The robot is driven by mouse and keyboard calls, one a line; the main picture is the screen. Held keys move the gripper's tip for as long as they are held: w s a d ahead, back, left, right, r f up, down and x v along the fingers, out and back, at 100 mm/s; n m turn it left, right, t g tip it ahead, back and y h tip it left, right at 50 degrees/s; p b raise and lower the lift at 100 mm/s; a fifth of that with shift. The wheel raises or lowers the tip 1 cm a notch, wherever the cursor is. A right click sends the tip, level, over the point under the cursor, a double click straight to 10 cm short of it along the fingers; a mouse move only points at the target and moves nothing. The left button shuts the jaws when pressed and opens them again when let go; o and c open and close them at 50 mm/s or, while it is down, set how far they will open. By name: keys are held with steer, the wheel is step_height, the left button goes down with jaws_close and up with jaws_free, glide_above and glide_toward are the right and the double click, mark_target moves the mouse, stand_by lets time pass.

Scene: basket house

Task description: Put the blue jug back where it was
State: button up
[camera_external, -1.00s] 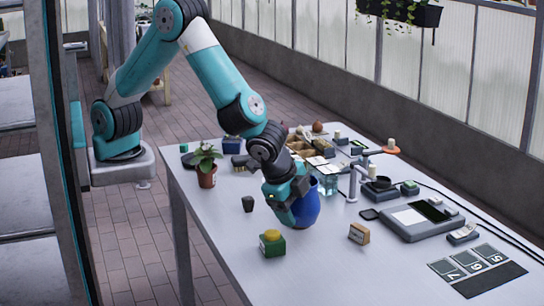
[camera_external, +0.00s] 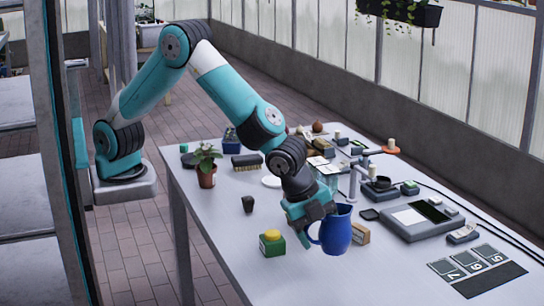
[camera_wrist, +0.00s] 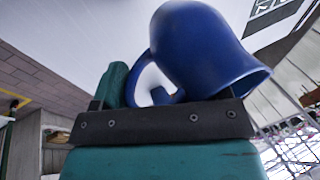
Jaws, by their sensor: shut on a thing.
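The blue jug (camera_external: 336,230) is at the front middle of the white table in the external view. My gripper (camera_external: 312,222) is at the jug's left side, shut on its handle. The jug looks nearly upright; whether its base touches the table I cannot tell. In the wrist view the jug (camera_wrist: 205,45) fills the top middle, tilted in the picture, with its handle at my gripper (camera_wrist: 150,95). The inside of the jug is hidden.
A green box with a yellow top (camera_external: 272,243) stands left of the jug, and a small tan block (camera_external: 360,234) close on its right. A white disc (camera_external: 272,182), a potted plant (camera_external: 206,165) and a dark cup (camera_external: 248,203) are farther back.

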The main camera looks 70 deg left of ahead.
steer(key=shift+f, duration=3.8)
